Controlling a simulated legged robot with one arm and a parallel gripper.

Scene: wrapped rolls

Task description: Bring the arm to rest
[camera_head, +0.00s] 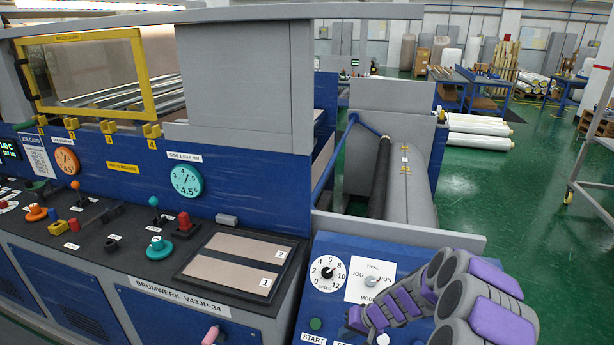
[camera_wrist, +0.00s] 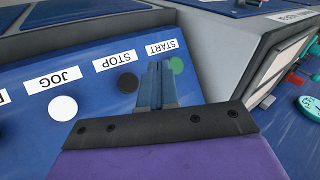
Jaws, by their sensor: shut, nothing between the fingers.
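My gripper (camera_wrist: 158,78) is shut and empty in the wrist view, its grey-blue fingers together. It is over the blue control panel (camera_wrist: 25,82), between the green START button (camera_wrist: 177,65) and the dark STOP button (camera_wrist: 127,83). I cannot tell whether the fingertips touch the panel. A white JOG button (camera_wrist: 63,108) lies to the left. In the head view my purple and grey arm is bent over the lower right of this panel (camera_head: 336,250), and hides part of it. The green START button (camera_head: 316,323) shows there to the arm's left.
The panel bears a speed dial (camera_head: 327,273) and a JOG/RUN mode switch (camera_head: 371,281). A console (camera_head: 100,240) with knobs and levers stands to the left. Behind the panel is a grey roller (camera_head: 405,190). Green floor (camera_head: 490,200) is open at right, beside a metal rack (camera_head: 590,185).

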